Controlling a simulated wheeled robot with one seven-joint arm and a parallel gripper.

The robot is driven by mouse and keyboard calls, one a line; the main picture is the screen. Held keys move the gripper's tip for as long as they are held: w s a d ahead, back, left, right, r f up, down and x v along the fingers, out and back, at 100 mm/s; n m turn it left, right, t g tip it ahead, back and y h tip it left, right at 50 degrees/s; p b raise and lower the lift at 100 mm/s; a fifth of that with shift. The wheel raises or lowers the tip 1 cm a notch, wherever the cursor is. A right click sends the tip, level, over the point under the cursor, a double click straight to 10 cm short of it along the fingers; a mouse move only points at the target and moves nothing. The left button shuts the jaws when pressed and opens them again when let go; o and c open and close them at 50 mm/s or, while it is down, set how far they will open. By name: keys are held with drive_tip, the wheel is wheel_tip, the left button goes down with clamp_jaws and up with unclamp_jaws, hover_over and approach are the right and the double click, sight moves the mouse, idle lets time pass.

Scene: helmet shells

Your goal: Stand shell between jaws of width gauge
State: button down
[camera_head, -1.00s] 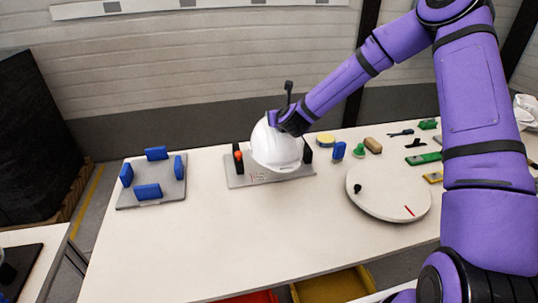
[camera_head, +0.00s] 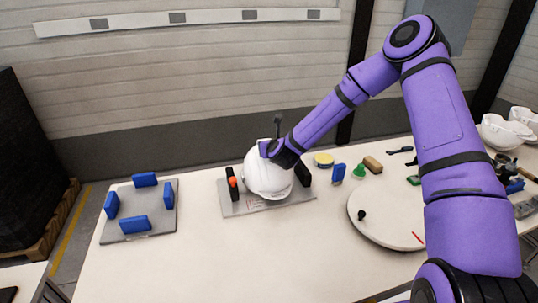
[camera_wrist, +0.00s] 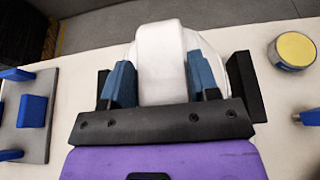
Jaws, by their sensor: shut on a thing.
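The white helmet shell (camera_head: 265,180) is between the two black jaws of the width gauge at the centre of the table. The gauge's grey base plate (camera_head: 240,210) shows below it, with an orange-red knob (camera_head: 232,182) at the left jaw. The black right jaw (camera_head: 302,173) stands beside the shell. My gripper (camera_wrist: 160,80) is shut on the shell, its blue fingers on either side of a raised white band. Both gauge jaws also show outside my fingers in the wrist view. The shell's underside is hidden, so I cannot tell whether it touches the plate.
A grey plate with blue blocks (camera_head: 140,225) lies left. A white turntable (camera_head: 385,220) is at right. A yellow-topped tin (camera_head: 324,159), a blue block (camera_head: 338,172) and a green piece (camera_head: 358,172) stand right of the gauge. The front middle table is clear.

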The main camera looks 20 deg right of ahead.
drive_tip(key=shift+f, duration=1.65)
drive_tip(key=shift+c, duration=1.8)
unclamp_jaws()
drive_tip(key=shift+f, duration=0.1)
